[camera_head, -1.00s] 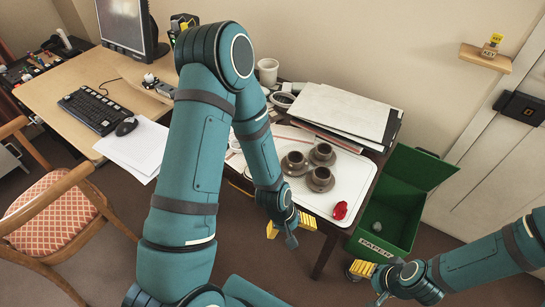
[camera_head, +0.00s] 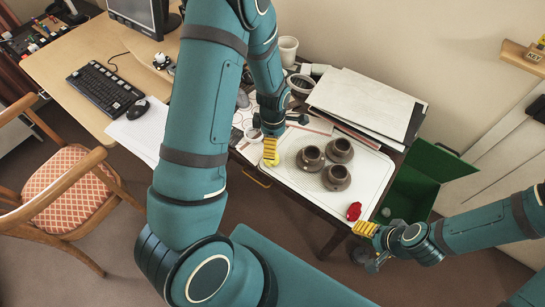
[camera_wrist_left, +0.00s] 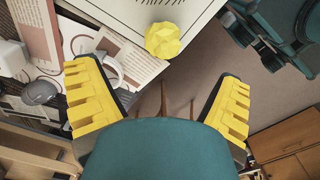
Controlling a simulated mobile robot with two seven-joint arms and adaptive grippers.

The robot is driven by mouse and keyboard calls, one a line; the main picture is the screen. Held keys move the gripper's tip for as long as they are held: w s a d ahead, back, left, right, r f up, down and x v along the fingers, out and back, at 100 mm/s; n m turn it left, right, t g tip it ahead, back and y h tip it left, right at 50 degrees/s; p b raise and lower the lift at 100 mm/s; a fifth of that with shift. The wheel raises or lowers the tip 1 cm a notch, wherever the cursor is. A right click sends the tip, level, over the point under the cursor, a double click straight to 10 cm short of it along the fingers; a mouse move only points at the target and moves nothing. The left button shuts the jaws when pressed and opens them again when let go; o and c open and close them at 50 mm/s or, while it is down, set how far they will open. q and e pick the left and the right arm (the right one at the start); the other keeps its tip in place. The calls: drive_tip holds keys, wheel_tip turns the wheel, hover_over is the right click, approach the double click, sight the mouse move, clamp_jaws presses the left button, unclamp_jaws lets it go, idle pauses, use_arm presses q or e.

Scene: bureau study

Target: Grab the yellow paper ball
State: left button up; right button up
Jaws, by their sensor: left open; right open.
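The yellow paper ball (camera_wrist_left: 163,40) is a crumpled lump at the top middle of the left wrist view, at the rim of the white tray (camera_wrist_left: 125,14). My left gripper (camera_wrist_left: 162,75) is open and empty, its yellow fingers on either side below the ball in the picture, apart from it. My right gripper (camera_head: 369,246) is open and empty, beside the table's right front corner.
Stacked papers (camera_head: 365,100) and a white cup (camera_head: 288,48) stand behind. A green bin (camera_head: 420,183) is right of the table, a chair (camera_head: 70,190) at left.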

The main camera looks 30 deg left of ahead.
use_arm(q)
wheel_tip(320, 180, down, 5)
drive_tip(key=shift+r+b, duration=0.1)
drive_tip(key=shift+b, duration=0.25)
drive_tip(key=shift+s+a+f+b, duration=0.1)
drive_tip(key=shift+f+b, duration=0.1)
drive_tip(key=shift+f, duration=0.7)
drive_tip(key=shift+s+d+f+b, duration=0.1)
drive_tip(key=shift+f+b, duration=0.1)
drive_tip(key=shift+f, duration=0.65)
drive_tip(key=shift+s+a+f+b, duration=0.1)
drive_tip(key=shift+f+b, duration=0.1)
drive_tip(key=shift+f, duration=0.7)
drive_tip(key=c, duration=0.8)
drive_tip(key=shift+c, duration=0.2)
